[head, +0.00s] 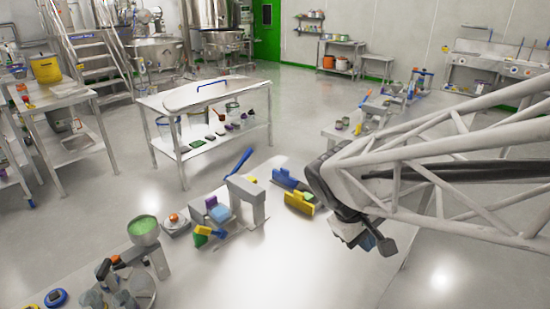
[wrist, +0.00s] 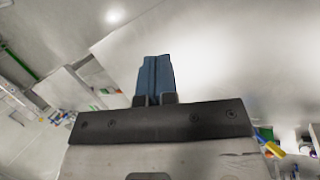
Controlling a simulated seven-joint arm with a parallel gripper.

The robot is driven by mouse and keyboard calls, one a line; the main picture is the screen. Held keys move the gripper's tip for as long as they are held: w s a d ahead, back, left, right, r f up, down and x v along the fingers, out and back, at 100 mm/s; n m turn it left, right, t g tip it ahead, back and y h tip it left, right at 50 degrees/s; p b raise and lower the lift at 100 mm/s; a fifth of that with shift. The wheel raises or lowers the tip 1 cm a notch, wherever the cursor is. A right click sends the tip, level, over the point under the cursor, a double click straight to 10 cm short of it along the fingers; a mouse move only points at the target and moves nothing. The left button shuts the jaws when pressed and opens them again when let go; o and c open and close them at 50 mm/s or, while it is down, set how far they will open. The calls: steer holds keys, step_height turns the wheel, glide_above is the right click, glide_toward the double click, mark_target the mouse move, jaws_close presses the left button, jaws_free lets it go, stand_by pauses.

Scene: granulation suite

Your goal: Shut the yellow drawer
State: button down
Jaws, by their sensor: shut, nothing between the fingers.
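A yellow block-like piece (head: 300,202), which may be the yellow drawer's front, sits on the pale bench just left of my arm. Blue pieces (head: 286,179) lie right behind it. I cannot tell how far any drawer stands out. My gripper (head: 386,246) hangs over the right part of the bench, to the right of and nearer than the yellow piece, apart from it. In the wrist view its blue fingers (wrist: 155,78) are together with nothing between them. Small yellow and blue bits (wrist: 268,142) show at the right edge of the wrist view, too small to identify.
Left of the yellow piece are a grey stand (head: 246,198), a blue box (head: 219,213) and a small scale (head: 174,223). A device with a green-filled bowl (head: 144,229) stands at the front left. The bench's front middle (head: 270,262) is clear.

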mark_target(300, 197)
steer(key=w+a+f+n+t+h, duration=0.2)
steer(key=w+f+n+h, duration=0.3)
steer(key=w, duration=0.5)
steer(key=w+a+f+n+t+h, duration=0.1)
steer(key=w+a+f+n+h, duration=0.2)
steer(key=w+n, duration=0.45)
steer(key=w+a+f+n+t, duration=0.3)
steer(key=w+a+f, duration=0.1)
steer(key=w+a+f+n+t, duration=0.3)
steer(key=w+a+f, duration=0.1)
steer(key=w+f, duration=0.1)
steer(key=w+a+f+n+t, duration=0.3)
steer(key=w+a+f+t, duration=0.1)
steer(key=a+f, duration=0.1)
steer(key=shift+w+f+n, duration=0.1)
steer(key=shift+w+n, duration=0.05)
steer(key=shift+n, duration=0.2)
steer(key=shift+x, duration=7)
steer(key=shift+w+d+f, duration=0.1)
steer(key=shift+w+d, duration=0.3)
steer(key=shift+d, duration=0.1)
steer(key=x, duration=0.8)
steer(key=shift+w+d, duration=0.1)
steer(key=shift+w, duration=0.05)
